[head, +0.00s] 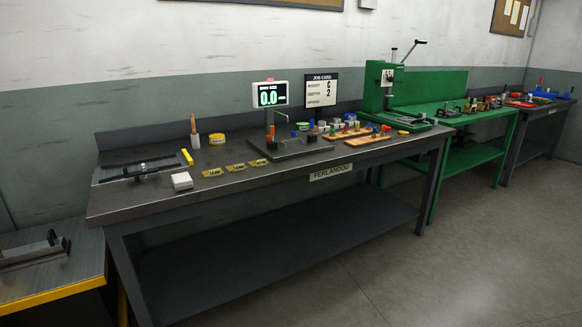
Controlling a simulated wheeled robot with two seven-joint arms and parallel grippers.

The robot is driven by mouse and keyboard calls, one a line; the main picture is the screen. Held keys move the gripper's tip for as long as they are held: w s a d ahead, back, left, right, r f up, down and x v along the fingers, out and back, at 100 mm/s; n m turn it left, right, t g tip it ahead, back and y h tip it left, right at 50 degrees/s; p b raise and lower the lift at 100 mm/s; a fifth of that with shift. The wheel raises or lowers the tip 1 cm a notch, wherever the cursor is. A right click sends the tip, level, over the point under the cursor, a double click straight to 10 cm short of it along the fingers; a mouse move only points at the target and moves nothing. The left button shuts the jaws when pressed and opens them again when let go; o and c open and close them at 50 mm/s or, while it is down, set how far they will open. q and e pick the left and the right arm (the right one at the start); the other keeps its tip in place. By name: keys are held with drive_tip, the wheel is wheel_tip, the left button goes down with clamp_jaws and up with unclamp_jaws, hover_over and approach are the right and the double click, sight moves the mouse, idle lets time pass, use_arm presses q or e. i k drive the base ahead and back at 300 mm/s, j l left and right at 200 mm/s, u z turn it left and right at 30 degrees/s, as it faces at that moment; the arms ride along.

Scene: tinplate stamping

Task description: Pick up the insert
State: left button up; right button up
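No gripper of mine shows in the head view. Several small coloured pieces stand on and around two wooden racks on the dark workbench; one rack (367,141) is at the front and the other (345,134) is behind it. Some pieces are blue, red or orange. I cannot tell which of them is the insert. A job card (321,89) on the bench reads insert C and depth 2.
The dark workbench (250,177) also holds a display (269,95), a dark plate fixture (300,149), a yellow tin (217,139), a white block (181,181) and yellow tags (234,168). A green press (379,85) stands to the right. The floor (430,270) in front is clear.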

sight(352, 121)
drive_tip(key=i+z, duration=0.15)
drive_tip(key=i, duration=0.3)
drive_tip(key=i+j+z, duration=0.15)
drive_tip(key=i, duration=0.25)
drive_tip(key=i+j+z, duration=0.15)
drive_tip(key=i, duration=0.3)
drive_tip(key=i+j+z, duration=0.15)
drive_tip(key=i, duration=0.25)
